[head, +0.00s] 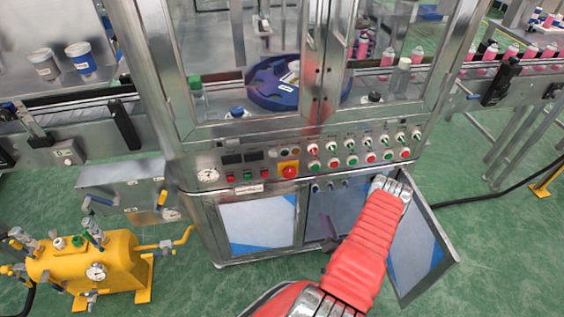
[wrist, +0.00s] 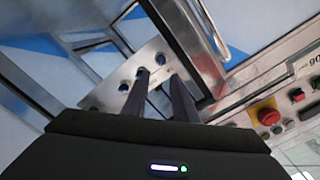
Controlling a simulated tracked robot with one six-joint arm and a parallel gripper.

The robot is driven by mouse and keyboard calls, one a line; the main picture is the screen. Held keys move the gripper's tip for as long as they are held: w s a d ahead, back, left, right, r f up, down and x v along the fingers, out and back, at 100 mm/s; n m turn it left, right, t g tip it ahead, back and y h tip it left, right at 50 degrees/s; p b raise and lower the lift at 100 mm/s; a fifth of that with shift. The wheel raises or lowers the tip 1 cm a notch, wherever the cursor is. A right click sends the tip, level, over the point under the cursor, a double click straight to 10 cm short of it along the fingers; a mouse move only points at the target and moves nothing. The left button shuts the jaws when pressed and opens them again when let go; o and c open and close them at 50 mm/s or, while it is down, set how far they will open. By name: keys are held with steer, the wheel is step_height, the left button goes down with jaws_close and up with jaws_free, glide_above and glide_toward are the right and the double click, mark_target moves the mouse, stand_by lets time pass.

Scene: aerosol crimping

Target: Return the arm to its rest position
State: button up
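My red arm (head: 362,250) reaches to the open lower right compartment of the crimping machine. My gripper (head: 328,228) shows as a dark shape at the compartment opening, partly hidden by my arm. In the wrist view, the two dark fingers of my gripper (wrist: 160,85) are apart, with nothing visibly held between them. They point toward a metal panel (wrist: 110,92) with several dark round fittings. The fingertips overlap the fittings in the picture; I cannot tell whether they touch.
The open cabinet door (head: 415,245) stands right of my arm. A red emergency button (head: 289,172) is on the control panel above; it also shows in the wrist view (wrist: 268,115). A yellow tank (head: 95,265) stands at left. Green floor (head: 500,270) is clear at right.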

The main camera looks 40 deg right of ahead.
steer(key=s+a+f+n+g+y, duration=0.1)
steer(key=s+a+f+g+y, duration=0.2)
steer(key=f, duration=0.4)
steer(key=s+a+f+n+g+y, duration=0.1)
steer(key=s+f+g+y, duration=0.1)
steer(key=f+g, duration=0.4)
steer(key=w+a+r+n+g+y, duration=0.1)
steer(key=a+r+n+g, duration=0.1)
steer(key=r, duration=0.9)
steer(key=w+a+r+n+g+y, duration=0.1)
steer(key=a+r+n+g, duration=0.15)
steer(key=r, duration=0.85)
steer(key=w+a+r+n+g+y, duration=0.1)
steer(key=a+r+g+y, duration=0.15)
steer(key=r, duration=0.85)
steer(key=a+r+n+t, duration=0.6)
steer(key=a+r+n, duration=0.2)
steer(key=a+r, duration=2.3)
step_height(320, 180, up, 4)
steer(key=shift+r, duration=0.15)
